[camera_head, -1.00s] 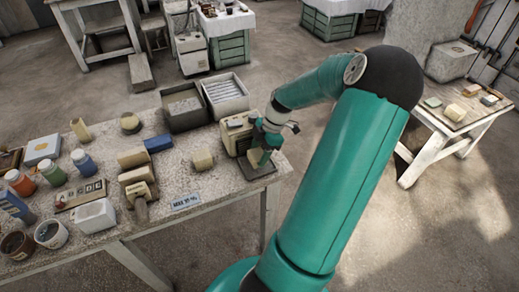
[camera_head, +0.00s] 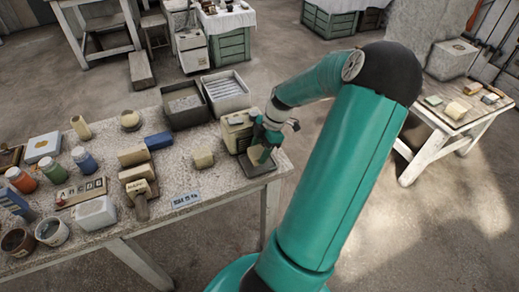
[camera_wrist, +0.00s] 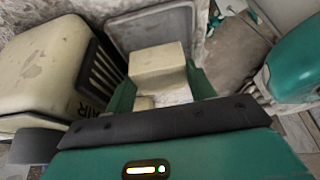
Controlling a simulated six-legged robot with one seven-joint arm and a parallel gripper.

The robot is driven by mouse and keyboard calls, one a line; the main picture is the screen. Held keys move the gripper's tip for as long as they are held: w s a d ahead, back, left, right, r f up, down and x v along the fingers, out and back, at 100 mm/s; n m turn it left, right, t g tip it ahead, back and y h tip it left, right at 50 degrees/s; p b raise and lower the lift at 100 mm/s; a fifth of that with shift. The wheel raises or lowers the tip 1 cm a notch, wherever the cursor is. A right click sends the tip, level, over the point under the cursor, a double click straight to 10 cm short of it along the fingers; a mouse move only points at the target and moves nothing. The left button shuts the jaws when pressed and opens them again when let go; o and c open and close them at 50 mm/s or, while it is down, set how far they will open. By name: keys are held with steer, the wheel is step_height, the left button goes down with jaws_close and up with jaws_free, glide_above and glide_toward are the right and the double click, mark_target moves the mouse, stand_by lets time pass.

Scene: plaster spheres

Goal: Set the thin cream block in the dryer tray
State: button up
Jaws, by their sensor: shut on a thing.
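The cream block (camera_wrist: 158,62) is between the green fingers of my gripper (camera_wrist: 160,88) in the wrist view, and the gripper is shut on it. The dryer tray (camera_wrist: 128,24) is a flat grey plate with a raised rim, lying below and beyond the block. I cannot tell whether the block touches it. In the head view my gripper (camera_head: 262,156) is low over the dark tray (camera_head: 254,170) at the table's right end, and the fingers mostly hide the block. The cream dryer (camera_head: 237,131) stands just left of the gripper; its vented side (camera_wrist: 45,65) shows close by in the wrist view.
Two grey bins (camera_head: 184,106) (camera_head: 226,94) stand behind the dryer. A blue block (camera_head: 158,141), jars and several other items fill the left side. The table's front edge is close to the tray.

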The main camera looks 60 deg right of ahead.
steer(key=shift+f, duration=1.15)
stand_by(0.5)
steer(key=o, duration=1.2)
steer(key=shift+r, duration=2.05)
